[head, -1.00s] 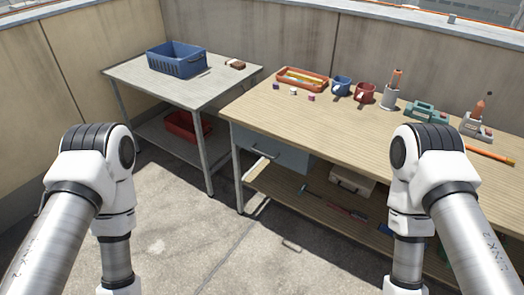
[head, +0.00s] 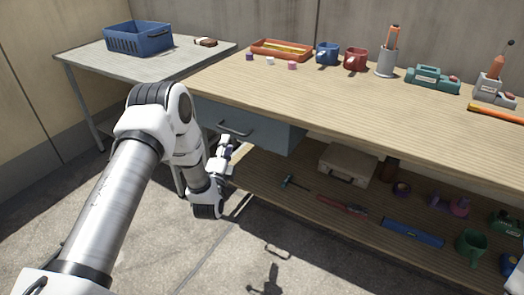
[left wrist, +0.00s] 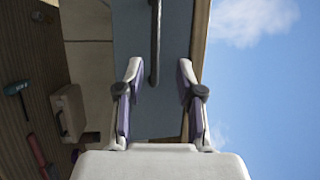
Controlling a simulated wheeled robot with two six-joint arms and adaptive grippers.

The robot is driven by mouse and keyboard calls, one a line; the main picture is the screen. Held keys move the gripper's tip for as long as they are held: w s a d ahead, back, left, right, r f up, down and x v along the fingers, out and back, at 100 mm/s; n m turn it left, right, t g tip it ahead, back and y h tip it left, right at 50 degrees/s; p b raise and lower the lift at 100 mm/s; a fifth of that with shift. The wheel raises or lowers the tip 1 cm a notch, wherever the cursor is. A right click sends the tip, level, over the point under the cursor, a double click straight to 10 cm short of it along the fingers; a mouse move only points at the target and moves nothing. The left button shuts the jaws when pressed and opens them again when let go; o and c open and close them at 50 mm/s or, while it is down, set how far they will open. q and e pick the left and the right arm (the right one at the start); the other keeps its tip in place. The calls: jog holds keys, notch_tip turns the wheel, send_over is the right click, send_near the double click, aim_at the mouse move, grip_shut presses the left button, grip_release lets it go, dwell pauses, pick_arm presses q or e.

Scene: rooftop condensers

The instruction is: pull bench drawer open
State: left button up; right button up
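The bench drawer (head: 270,133) has a blue-grey front under the wooden bench top, at the bench's left end. Its dark bar handle (head: 235,131) runs across the front. My left gripper (head: 224,145) is just in front of and slightly below the handle in the head view. In the left wrist view, the left gripper (left wrist: 159,68) is open, its two fingers spread apart. The handle (left wrist: 155,40) shows upright there, in the gap between the fingers; I cannot tell whether it is within their reach. The drawer looks shut. My right gripper is not in view.
The bench top (head: 350,110) holds an orange tray (head: 282,49), mugs and tools along the back. The lower shelf (head: 300,205) carries a case (head: 348,163) and several tools. A grey side table (head: 95,63) with a blue crate (head: 138,38) stands left. The floor in front is clear.

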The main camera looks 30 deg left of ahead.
aim_at(230, 131)
pick_arm(q)
jog(key=x, duration=0.2)
jog(key=b+x, duration=0.1)
jog(key=x, duration=0.4)
jog(key=shift+w+a+f+b, duration=0.25)
jog(key=shift+a+b, duration=0.1)
grip_shut()
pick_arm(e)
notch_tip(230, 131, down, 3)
